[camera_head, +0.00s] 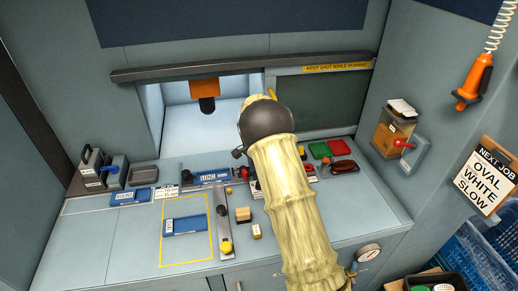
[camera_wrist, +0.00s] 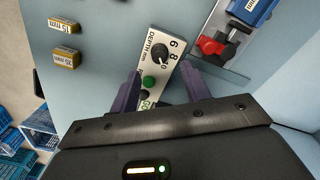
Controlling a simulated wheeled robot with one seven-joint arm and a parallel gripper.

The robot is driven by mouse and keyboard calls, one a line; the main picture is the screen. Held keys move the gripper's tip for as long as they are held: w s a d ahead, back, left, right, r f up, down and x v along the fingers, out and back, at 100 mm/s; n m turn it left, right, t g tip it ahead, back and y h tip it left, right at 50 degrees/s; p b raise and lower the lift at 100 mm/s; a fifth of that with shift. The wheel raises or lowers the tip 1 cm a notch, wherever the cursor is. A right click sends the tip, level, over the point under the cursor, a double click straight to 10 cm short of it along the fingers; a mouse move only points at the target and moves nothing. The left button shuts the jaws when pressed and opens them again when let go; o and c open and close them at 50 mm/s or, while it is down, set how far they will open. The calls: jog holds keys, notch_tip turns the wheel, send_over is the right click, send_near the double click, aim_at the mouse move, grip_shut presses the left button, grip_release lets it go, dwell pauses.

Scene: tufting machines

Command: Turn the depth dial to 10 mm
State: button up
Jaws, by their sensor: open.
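The depth dial (camera_wrist: 158,51) is a dark round knob on a white panel marked "DEPTH mm" (camera_wrist: 153,37) in the wrist view. The numbers 6 and 8 and part of a further number show along its right side. I cannot tell for sure where its pointer stands. My gripper (camera_wrist: 160,72) is open, its two purple fingers either side of the panel's lower part, with the knob just beyond the fingertips. Nothing is between the fingers' tips that I can see held. In the head view my arm hides the dial and the fingers.
A green button (camera_wrist: 149,83) sits on the panel below the dial. A red clamp (camera_wrist: 214,47) and a blue block (camera_wrist: 250,10) lie to the right. Two small labelled blocks (camera_wrist: 65,25) (camera_wrist: 66,57) stand left. In the head view a yellow-outlined area (camera_head: 187,250) holds a blue plate.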

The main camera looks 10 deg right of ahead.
notch_tip(320, 180, up, 12)
jog(key=b, duration=0.1)
jog(key=shift+f, duration=0.15)
dwell(0.4)
jog(key=s+f+n+t, duration=0.2)
jog(key=s+n, duration=0.9)
jog(key=s, duration=1.8)
jog(key=shift+s+f+t, duration=0.15)
jog(key=shift+s+t, duration=0.15)
jog(key=shift+s, duration=0.05)
